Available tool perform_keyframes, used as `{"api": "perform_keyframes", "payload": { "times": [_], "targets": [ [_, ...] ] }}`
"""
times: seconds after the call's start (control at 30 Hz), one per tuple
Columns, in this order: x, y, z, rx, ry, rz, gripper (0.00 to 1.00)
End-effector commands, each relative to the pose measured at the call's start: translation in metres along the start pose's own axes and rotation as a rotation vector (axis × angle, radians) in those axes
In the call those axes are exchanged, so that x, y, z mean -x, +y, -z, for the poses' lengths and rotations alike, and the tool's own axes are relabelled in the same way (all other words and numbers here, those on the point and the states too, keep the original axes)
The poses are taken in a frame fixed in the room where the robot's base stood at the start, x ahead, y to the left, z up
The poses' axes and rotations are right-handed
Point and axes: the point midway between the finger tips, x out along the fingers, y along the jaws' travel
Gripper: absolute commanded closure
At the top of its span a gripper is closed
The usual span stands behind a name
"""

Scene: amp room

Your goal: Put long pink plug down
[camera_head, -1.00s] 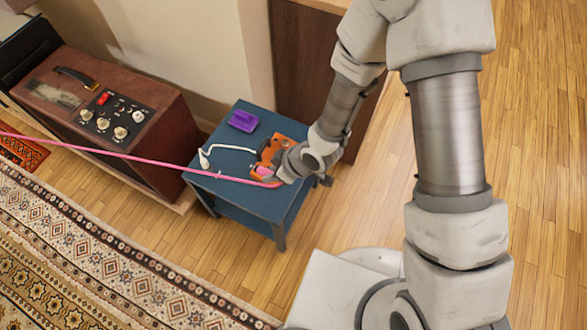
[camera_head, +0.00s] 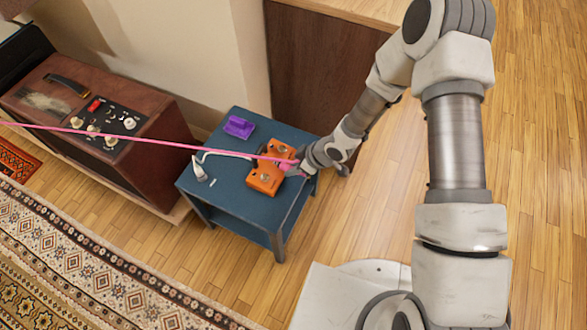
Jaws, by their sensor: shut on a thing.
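My gripper (camera_head: 300,164) is shut on the pink plug (camera_head: 287,162), at the end of a long pink cable (camera_head: 180,143). It is above the right side of the blue table (camera_head: 232,193), beside an orange pedal box (camera_head: 267,176). The cable runs taut to the left, across the front of the brown amp, and out of view. The fingertips are small and the plug is partly hidden by them. I cannot tell whether the plug touches the orange pedal.
A purple pedal (camera_head: 239,126) sits at the back of the blue table. A white cable (camera_head: 222,154) with a plug lies on its left part. The brown amp (camera_head: 105,125) stands to the left. A patterned rug (camera_head: 85,265) covers the floor.

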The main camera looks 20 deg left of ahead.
Motion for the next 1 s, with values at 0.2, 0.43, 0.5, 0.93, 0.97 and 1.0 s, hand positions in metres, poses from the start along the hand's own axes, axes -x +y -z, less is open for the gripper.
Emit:
{"api": "perform_keyframes", "payload": {
  "times": [0.2, 0.43, 0.5, 0.93, 0.97, 1.0],
  "targets": [
    [0.0001, 0.0003, 0.0007, 0.001, 0.001, -0.001, 1.00],
    [-0.0063, 0.0003, -0.0033, 0.000, 0.001, -0.001, 1.00],
    [-0.0080, 0.0003, -0.0044, 0.001, 0.001, -0.001, 1.00],
    [-0.0080, 0.0002, -0.0043, 0.001, 0.001, -0.001, 0.44],
    [-0.0080, 0.0002, -0.0043, 0.001, 0.001, -0.001, 0.44],
    [-0.0078, 0.0002, -0.0042, 0.001, 0.001, -0.001, 0.44]
  ]
}}
